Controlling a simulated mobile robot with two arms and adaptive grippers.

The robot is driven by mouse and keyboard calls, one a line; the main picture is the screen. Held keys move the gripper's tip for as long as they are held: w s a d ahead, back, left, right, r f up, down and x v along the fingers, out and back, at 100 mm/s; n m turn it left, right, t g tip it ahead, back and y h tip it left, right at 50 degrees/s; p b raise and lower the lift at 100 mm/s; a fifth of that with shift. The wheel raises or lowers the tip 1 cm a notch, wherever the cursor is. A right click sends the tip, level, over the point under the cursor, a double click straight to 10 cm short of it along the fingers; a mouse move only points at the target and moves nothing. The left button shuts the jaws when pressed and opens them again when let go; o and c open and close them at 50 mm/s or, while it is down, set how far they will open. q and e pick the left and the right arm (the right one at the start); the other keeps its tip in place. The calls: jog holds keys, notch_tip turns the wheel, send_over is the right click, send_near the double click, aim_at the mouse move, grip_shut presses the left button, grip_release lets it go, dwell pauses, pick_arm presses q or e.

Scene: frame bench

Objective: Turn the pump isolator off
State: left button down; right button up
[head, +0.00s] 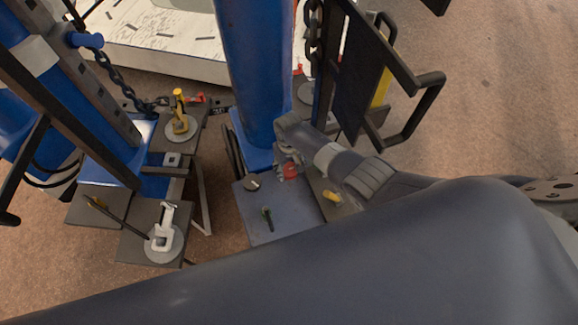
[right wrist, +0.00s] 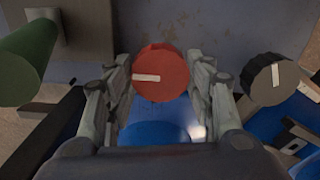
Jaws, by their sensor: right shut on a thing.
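A red round knob (head: 291,171) with a white mark stands on a blue-grey panel (head: 285,225) at the foot of the blue column; I take it to be the pump isolator. In the right wrist view the red knob (right wrist: 160,74) sits between the fingers of my right gripper (right wrist: 161,66), and its white mark lies nearly level, toward the left. My right gripper (head: 288,158) reaches in from the right and is shut on the knob. It partly hides the knob in the head view. My left gripper is not in view.
A blue column (head: 255,70) and a black frame (head: 400,90) with a hanging chain (head: 314,35) stand close behind the gripper.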

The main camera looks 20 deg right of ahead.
aim_at(289, 169)
jog(key=shift+s+n, duration=0.1)
jog(key=shift+n, duration=0.2)
jog(key=o, duration=1.1)
jog(key=shift+c, duration=0.2)
jog(key=shift+r, duration=0.1)
jog(key=shift+r, duration=0.6)
notch_tip(289, 169, up, 10)
jog(key=shift+r, duration=0.25)
